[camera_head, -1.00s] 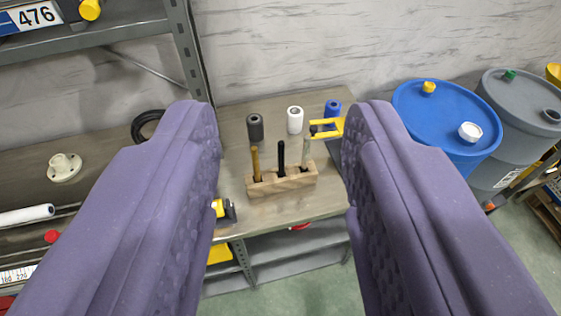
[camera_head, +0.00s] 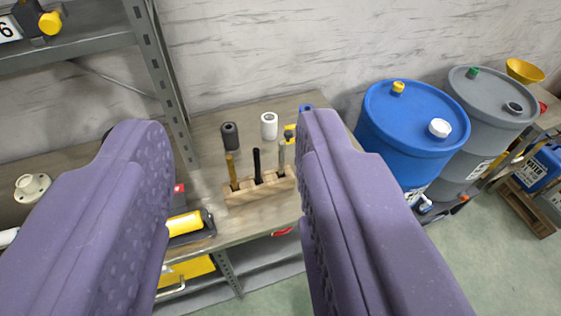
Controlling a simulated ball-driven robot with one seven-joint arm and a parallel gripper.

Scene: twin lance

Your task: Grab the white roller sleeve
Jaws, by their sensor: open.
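The white roller sleeve (camera_head: 269,126) stands upright at the back of the workbench (camera_head: 210,135), near the wall. A dark grey sleeve (camera_head: 230,136) stands to its left, and a blue one (camera_head: 306,107) to its right is mostly hidden by my right finger. My gripper (camera_head: 236,135) is open and empty, with its two purple fingers spread wide in the foreground. The white sleeve shows in the gap between them, nearer the right finger, and lies well beyond the fingertips.
A wooden block (camera_head: 262,190) with several upright handles stands in front of the sleeves. A yellow-and-black tool (camera_head: 187,225) lies at the bench's front edge. A blue drum (camera_head: 412,130) and a grey drum (camera_head: 480,125) stand to the right. A metal shelf post (camera_head: 165,85) rises on the left.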

